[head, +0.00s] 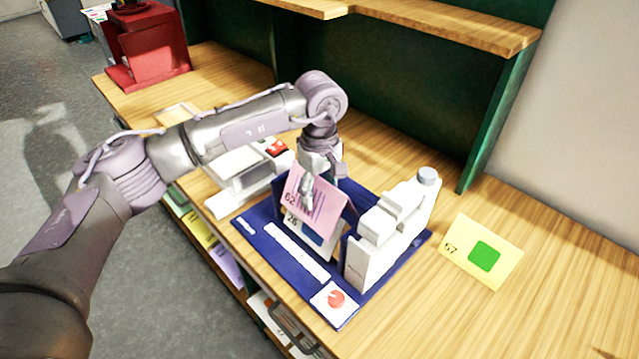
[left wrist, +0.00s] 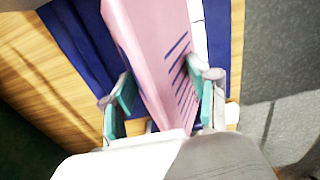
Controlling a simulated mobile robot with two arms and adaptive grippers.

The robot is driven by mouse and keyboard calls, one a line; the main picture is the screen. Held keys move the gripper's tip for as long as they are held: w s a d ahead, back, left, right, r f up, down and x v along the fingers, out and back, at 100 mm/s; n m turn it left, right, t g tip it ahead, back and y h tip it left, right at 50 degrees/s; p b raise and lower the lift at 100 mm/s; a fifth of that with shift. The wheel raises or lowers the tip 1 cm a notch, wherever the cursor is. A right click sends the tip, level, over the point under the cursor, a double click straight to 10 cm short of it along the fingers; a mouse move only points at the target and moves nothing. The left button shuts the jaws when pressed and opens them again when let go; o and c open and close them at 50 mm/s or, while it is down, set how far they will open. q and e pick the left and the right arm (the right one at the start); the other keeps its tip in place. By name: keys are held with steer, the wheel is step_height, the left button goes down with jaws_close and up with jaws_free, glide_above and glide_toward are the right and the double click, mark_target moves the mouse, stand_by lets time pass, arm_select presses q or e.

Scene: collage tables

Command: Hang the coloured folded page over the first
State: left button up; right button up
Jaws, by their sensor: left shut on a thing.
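My left gripper (head: 307,190) is shut on a pink folded page (head: 318,205) marked 62, with dark printed lines. In the left wrist view the page (left wrist: 150,50) stands between the two teal finger pads (left wrist: 160,97). A white page (head: 296,229) marked 26, with a dark blue patch, shows just below and behind the pink page on a dark blue stand (head: 262,252). The pink page overlaps the white page's upper part in the head view; I cannot tell whether they touch. My right gripper is not in view.
A white stepped block (head: 372,243) with a grey-capped top stands on the right of the blue stand. A yellow card (head: 462,238) with a green square lies right of it. A white device (head: 245,172) is left, a red machine (head: 150,45) farther back. Wooden tabletop (head: 560,270) is clear at right.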

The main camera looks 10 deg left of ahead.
mark_target(320, 178)
arm_select(q)
step_height(320, 178, down, 2)
steer(key=shift+f+b, duration=0.2)
steer(key=shift+b, duration=0.55)
steer(key=shift+f+b, duration=1.65)
steer(key=shift+f, duration=0.2)
steer(key=o, duration=0.9)
steer(key=shift+c, duration=0.2)
step_height(320, 178, up, 12)
steer(key=shift+r, duration=0.1)
